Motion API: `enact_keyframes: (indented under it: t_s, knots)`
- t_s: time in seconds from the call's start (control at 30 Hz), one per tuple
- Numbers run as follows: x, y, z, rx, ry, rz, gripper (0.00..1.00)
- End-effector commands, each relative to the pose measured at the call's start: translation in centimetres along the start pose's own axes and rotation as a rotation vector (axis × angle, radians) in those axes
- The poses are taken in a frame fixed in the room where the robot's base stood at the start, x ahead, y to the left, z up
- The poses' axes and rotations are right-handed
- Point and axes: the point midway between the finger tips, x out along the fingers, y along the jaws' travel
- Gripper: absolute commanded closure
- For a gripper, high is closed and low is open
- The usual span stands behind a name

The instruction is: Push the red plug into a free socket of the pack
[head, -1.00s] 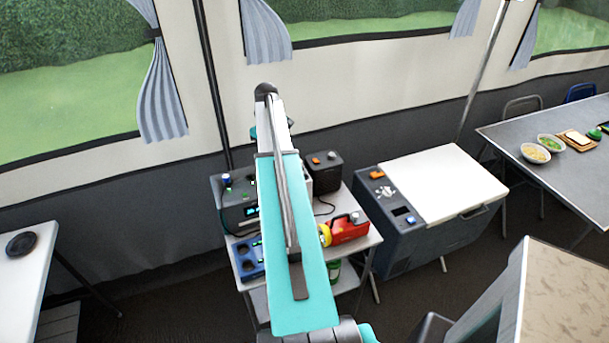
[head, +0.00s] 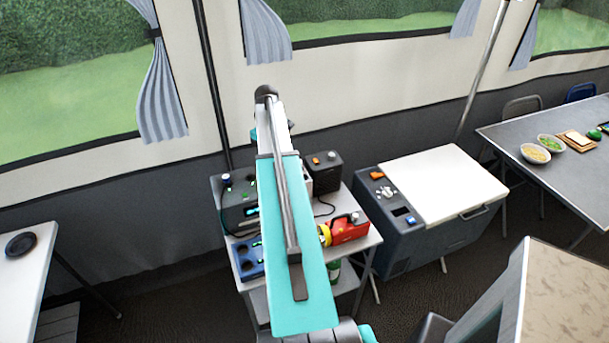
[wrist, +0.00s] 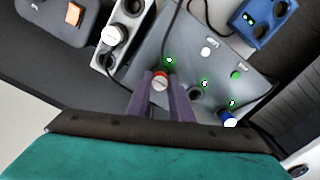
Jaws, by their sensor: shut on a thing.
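The grey pack (head: 238,215) stands on the small table, partly hidden behind my arm in the head view. In the wrist view its grey top (wrist: 180,40) shows small green lights, a dark round socket (wrist: 195,92) and a blue plug (wrist: 230,119) at the right. My gripper (wrist: 160,84) is shut on the red plug (wrist: 160,76), of which only a pale round end with a red rim shows between the fingers. The plug is over the pack near a green light. I cannot tell whether it touches a socket. The head view hides gripper and plug.
A blue charger (head: 248,262) and a red lantern-like object (head: 348,228) sit at the table's front. A dark box (head: 323,174) stands right of the pack. Dark cables lie around the pack. A grey cooler (head: 392,225) stands to the right.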

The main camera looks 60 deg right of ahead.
Motion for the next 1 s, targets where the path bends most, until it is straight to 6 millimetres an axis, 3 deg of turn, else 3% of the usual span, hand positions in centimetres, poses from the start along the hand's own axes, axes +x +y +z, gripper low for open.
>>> enact_keyframes:
  t_s: [1.0]
  knots:
    - [0.92,-0.03,-0.02,0.000,0.000,0.000,1.00]
